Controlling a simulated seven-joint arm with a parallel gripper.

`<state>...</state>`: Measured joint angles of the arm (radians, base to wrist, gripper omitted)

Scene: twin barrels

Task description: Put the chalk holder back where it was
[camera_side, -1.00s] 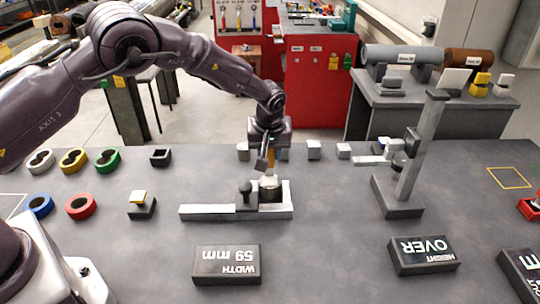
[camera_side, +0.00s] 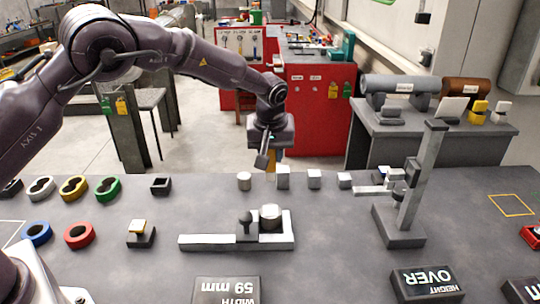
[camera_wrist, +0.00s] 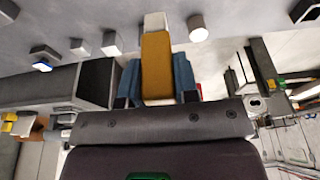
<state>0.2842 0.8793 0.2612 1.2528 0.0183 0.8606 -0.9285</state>
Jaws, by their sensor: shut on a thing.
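My gripper (camera_side: 270,162) is above the back part of the dark table, behind the gauge. It is shut on an ochre-yellow piece, which I take to be the chalk holder (camera_wrist: 156,62). In the wrist view the piece sits between two blue fingers. In the side view only a little of it (camera_side: 271,160) shows under my wrist. I cannot tell its full shape or its exact height above the table. A white block (camera_wrist: 155,21) shows just past its end.
White blocks (camera_side: 314,179) and a small cylinder (camera_side: 244,181) line the back edge. A height stand (camera_side: 420,175) rises to the right. Coloured rings (camera_side: 108,188) lie left.

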